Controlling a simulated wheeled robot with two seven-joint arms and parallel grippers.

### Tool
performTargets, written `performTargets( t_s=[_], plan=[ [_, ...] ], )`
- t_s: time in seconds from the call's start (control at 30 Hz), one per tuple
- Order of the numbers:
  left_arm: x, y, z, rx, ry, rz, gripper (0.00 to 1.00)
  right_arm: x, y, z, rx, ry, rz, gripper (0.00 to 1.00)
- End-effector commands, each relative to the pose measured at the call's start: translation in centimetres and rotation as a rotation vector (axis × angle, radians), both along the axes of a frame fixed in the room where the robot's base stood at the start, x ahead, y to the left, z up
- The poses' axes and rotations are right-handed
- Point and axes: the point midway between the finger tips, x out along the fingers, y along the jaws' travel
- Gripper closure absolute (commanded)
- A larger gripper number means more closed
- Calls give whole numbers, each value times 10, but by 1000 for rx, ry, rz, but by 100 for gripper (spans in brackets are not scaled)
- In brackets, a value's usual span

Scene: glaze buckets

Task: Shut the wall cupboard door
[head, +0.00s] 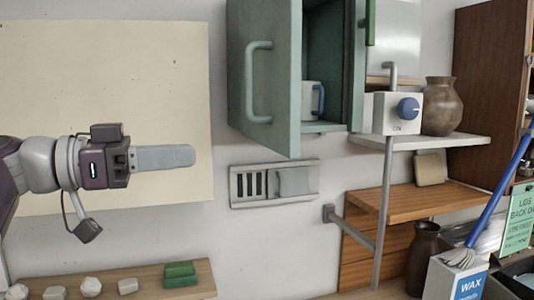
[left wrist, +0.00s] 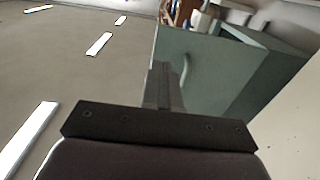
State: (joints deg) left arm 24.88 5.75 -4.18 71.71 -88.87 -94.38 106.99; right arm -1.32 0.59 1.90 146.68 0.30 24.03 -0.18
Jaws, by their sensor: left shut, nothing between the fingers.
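The wall cupboard (head: 356,65) is grey-green and hangs on the wall at the top middle of the head view. Its door (head: 287,80) stands open, swung out toward me on the left side, with a grey-green bar handle (head: 250,82). A white mug with a blue handle (head: 313,100) stands inside. In the left wrist view the door (left wrist: 205,75) shows ahead of the fingers. My left gripper (head: 192,155) is shut and empty, left of the door and lower than the handle, apart from it in the head view. My right gripper is not in view.
A vented wall plate (head: 275,182) is below the cupboard. A white box with a blue knob (head: 398,112) and a brown vase (head: 441,106) stand to the right. A low shelf (head: 150,280) holds stones and green blocks. A cream panel (head: 110,75) is behind my left arm.

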Motion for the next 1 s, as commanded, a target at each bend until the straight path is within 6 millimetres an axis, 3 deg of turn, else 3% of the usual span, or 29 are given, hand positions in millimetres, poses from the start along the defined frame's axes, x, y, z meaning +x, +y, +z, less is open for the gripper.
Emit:
performTargets(
  t_s=[0.4, 0.6, 1.0],
  plan=[
    [29, -82, 3, -1, -3, -5, 100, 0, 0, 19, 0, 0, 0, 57],
    [41, -112, 2, -1, -4, -2, 100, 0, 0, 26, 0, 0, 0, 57],
    [46, -124, 0, -1, -5, 1, 100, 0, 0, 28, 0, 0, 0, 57]
  ],
)
